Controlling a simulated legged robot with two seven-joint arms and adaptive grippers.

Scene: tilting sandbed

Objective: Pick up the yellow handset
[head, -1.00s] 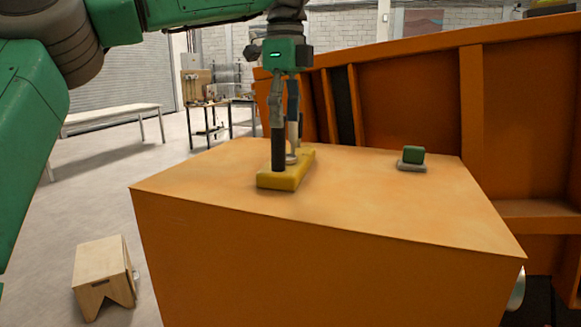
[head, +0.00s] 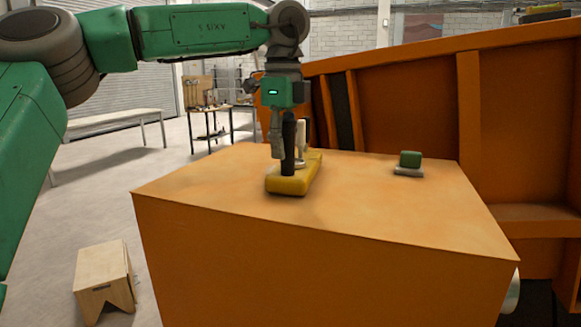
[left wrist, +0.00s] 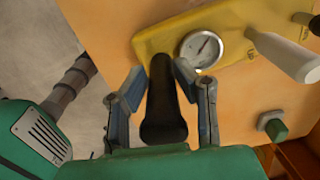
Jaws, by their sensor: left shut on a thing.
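The yellow handset (head: 296,178) is a long yellow body on top of the orange box, with a black upright grip (head: 288,165) near its front end and a white post (head: 300,135) behind. In the left wrist view the yellow body (left wrist: 160,42) carries a round dial (left wrist: 201,50) and the white post (left wrist: 283,57). My left gripper (head: 282,145) comes down from above and is shut on the black grip (left wrist: 162,112), one finger on each side. I cannot tell if the handset is clear of the surface. My right gripper is not in view.
A green block on a grey base (head: 410,162) sits at the right on the box top (head: 400,215). A tall orange wall (head: 415,105) stands behind and right. A wooden stool (head: 103,282) is on the floor at left. The front of the box top is clear.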

